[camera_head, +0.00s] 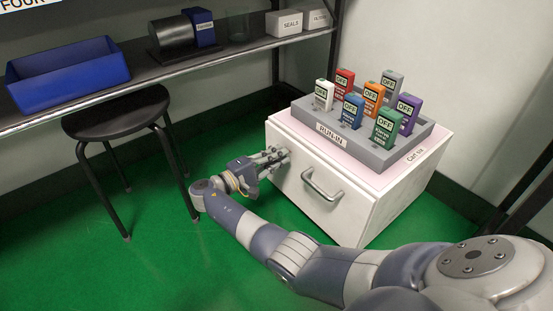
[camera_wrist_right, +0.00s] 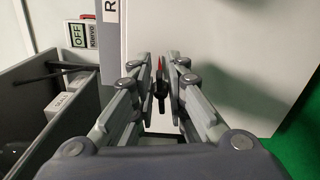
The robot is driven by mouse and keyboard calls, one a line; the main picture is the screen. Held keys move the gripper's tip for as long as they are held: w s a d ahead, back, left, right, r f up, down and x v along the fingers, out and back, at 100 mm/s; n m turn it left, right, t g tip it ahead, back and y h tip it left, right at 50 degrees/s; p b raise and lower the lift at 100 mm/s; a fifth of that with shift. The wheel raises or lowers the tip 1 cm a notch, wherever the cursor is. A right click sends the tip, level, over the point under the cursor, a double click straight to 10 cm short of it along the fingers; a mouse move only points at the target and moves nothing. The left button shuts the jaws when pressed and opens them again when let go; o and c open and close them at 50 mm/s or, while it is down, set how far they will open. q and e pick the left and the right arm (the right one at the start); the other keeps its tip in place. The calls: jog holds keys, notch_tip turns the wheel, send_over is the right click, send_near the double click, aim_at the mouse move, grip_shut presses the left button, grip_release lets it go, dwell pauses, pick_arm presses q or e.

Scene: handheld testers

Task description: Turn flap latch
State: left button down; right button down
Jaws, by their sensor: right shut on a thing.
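The flap latch (camera_wrist_right: 161,86) is a small dark piece with a red part, on the white front of the cart cabinet. In the head view it is hidden by my gripper. My right gripper (camera_head: 279,157) is at the upper left of the cabinet front (camera_head: 335,205), left of the metal bar handle (camera_head: 321,186). In the wrist view its fingers (camera_wrist_right: 161,92) are shut around the latch. The flap lies flush with the cabinet, so it looks closed. My left gripper is not in view.
A grey tray (camera_head: 352,147) labelled RUN-IN sits on the cabinet with several coloured testers reading OFF. A black stool (camera_head: 118,115) stands left of my right arm. A shelf (camera_head: 150,78) with a blue bin (camera_head: 68,72) runs behind. The green floor before the cabinet is clear.

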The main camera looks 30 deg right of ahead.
jog(key=shift+f+m+b, duration=0.2)
jog(key=shift+m+b, duration=0.1)
jog(key=shift+m, duration=0.8)
jog(key=shift+s, duration=0.1)
jog(key=c, duration=1.8)
grip_release()
jog(key=a, duration=1.2)
jog(key=shift+s, duration=0.45)
